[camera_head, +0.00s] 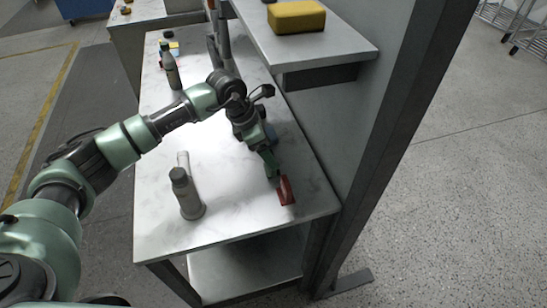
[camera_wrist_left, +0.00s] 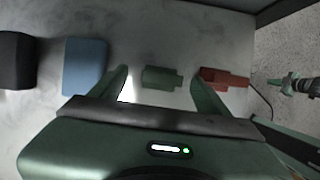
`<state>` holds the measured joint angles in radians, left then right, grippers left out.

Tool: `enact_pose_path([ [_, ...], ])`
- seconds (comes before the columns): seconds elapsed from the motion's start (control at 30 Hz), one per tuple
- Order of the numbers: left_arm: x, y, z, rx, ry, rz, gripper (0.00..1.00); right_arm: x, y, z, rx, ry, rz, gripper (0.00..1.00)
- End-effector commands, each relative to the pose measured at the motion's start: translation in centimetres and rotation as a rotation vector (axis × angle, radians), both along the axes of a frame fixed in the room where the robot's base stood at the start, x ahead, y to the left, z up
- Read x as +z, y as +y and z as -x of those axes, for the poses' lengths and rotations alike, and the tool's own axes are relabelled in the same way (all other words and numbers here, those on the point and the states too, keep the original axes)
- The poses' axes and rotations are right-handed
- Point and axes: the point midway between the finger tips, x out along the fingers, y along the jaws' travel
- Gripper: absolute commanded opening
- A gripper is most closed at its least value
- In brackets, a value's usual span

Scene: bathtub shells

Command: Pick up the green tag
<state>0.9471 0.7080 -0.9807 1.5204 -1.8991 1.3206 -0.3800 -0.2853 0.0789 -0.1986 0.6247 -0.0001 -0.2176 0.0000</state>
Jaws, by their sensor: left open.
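The green tag (camera_wrist_left: 161,78) is a small dark green block with a narrower end, lying on the pale marble-like tabletop in the left wrist view. My left gripper (camera_wrist_left: 160,84) is open, with one finger on each side of the tag in that view. I cannot tell whether the fingers touch it or how far above the table they are. In the head view my left gripper (camera_head: 269,164) points down near the table's right front corner and largely hides the tag. My right gripper is not in view.
A red tag (camera_wrist_left: 226,78) lies just right of the right finger; the head view shows it too (camera_head: 286,190). A blue block (camera_wrist_left: 85,66) and a black block (camera_wrist_left: 15,60) lie to the left. A grey bottle (camera_head: 186,193) stands near the front. A shelf (camera_head: 345,50) overhangs the right side.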

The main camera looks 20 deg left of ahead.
Motion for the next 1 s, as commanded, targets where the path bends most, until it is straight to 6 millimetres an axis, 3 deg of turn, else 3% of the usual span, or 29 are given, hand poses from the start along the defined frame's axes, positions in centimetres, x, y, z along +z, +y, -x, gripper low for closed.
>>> enact_pose_path([
  [0.1,-1.1,-0.5,-0.1,0.0,0.003,0.001,0.76,0.8,0.0,2.9,0.0,0.042,0.001,0.0],
  [0.23,-2.9,-1.2,-0.3,0.0,0.004,0.002,0.76,2.1,0.0,3.9,0.0,0.057,0.002,0.0],
  [0.4,-4.9,-1.8,-0.8,0.0,0.001,0.003,0.76,2.4,0.1,2.4,0.001,0.035,0.0,0.0],
  [0.53,-5.4,-1.9,-0.9,0.001,-0.001,0.002,0.76,2.5,0.2,0.5,0.001,0.006,-0.003,0.0],
  [0.67,-5.4,-1.9,-0.9,0.0,-0.001,0.002,0.76,2.5,0.2,0.3,0.001,0.002,-0.003,0.0],
  [0.9,-5.3,-1.9,-0.9,0.001,-0.001,0.002,0.12,2.4,0.0,1.4,0.002,0.019,0.0,0.0],
  [1.0,-5.3,-1.9,-0.9,0.001,-0.001,0.003,0.1,2.4,-0.1,1.9,0.002,0.026,0.002,0.0],
])
